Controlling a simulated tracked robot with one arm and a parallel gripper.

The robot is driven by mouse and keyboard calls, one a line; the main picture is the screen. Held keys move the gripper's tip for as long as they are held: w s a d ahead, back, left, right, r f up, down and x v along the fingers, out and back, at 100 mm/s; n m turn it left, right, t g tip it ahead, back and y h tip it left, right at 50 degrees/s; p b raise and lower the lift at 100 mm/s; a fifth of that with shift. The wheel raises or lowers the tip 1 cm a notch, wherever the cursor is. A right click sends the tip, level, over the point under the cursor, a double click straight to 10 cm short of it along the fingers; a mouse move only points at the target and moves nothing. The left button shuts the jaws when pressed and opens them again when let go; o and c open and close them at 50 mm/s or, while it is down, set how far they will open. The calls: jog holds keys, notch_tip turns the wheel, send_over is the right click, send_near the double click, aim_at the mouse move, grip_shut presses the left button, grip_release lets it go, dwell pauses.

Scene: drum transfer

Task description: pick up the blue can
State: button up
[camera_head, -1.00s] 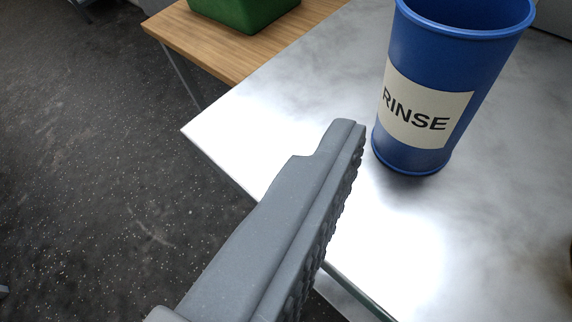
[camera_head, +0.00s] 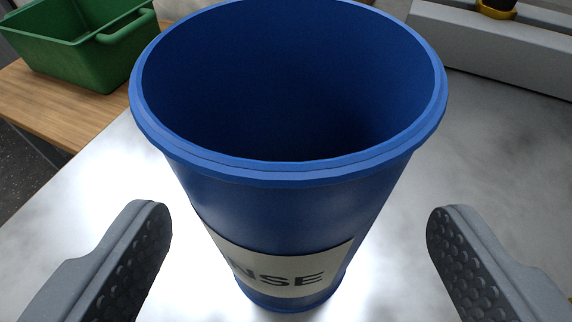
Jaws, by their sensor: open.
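The blue can (camera_head: 295,205) stands upright on a shiny pale metal table (camera_head: 90,215), in the middle of the view. Its top is open and the inside looks dark and empty as far as I see. A cream label on its near side shows the letters "NSE"; the rest of the word is out of sight round the left side. My gripper (camera_head: 298,222) is open, with one finger at the left of the can and one at the right. Both fingers are apart from the can, with a gap on each side.
A green bin (camera_head: 85,55) sits on a wooden table (camera_head: 50,115) at the back left. A light grey ledge (camera_head: 500,45) runs along the back right, with a dark object in a yellow base (camera_head: 496,10) on it. The metal tabletop beside the can is clear.

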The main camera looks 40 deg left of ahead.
aim_at(287, 128)
jog(key=shift+b+x, duration=0.85)
jog(key=shift+x, duration=1.55)
jog(key=shift+s+a+r, duration=0.1)
jog(key=shift+a, duration=0.05)
jog(key=c, duration=1.3)
